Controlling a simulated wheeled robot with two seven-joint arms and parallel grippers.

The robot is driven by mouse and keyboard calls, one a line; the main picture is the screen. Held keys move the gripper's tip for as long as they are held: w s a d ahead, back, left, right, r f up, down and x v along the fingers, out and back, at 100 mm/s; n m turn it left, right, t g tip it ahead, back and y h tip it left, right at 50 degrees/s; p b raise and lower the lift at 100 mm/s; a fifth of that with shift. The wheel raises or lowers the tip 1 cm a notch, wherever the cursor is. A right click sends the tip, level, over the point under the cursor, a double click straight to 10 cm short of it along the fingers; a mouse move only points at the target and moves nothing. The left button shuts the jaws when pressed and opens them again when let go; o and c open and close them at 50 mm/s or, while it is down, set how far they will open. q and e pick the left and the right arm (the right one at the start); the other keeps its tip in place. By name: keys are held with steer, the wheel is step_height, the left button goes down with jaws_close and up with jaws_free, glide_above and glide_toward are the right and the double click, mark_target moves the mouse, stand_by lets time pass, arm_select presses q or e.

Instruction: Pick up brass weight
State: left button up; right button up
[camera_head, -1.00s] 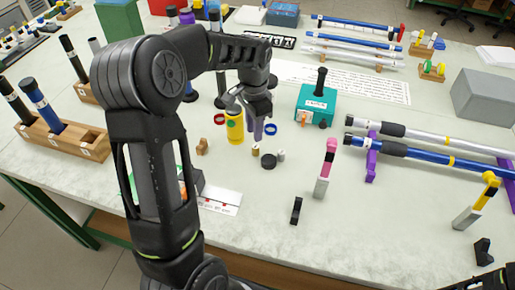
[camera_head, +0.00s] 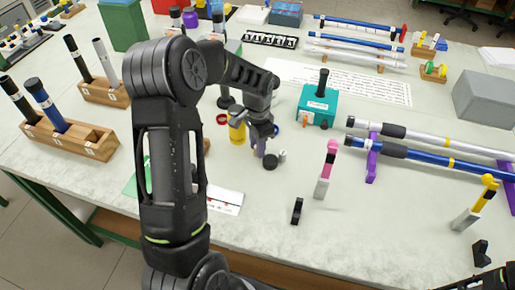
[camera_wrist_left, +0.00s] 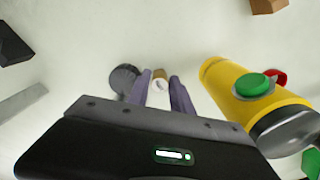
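My left gripper (camera_head: 260,150) points down at the table beside the yellow cylinder. In the left wrist view its two purple-grey fingers (camera_wrist_left: 158,82) are apart. The small brass weight (camera_wrist_left: 159,74) stands between the fingertips, with a pale, shiny end showing. I cannot see either finger touching it. In the head view the gripper hides the brass weight. A black round weight (camera_head: 270,162) stands just right of the fingers and also shows in the wrist view (camera_wrist_left: 123,78). A small silver weight (camera_head: 282,155) stands right of that.
The yellow cylinder (camera_head: 237,132) with a green knob stands close beside the gripper, also in the wrist view (camera_wrist_left: 262,98). A teal box (camera_head: 318,104) stands behind to the right. A pink-topped stand (camera_head: 326,168) is at right. The table in front is mostly clear.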

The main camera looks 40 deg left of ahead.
arm_select(q)
steer(key=shift+f, duration=0.25)
steer(key=shift+c, duration=0.2)
jaws_close()
stand_by(0.5)
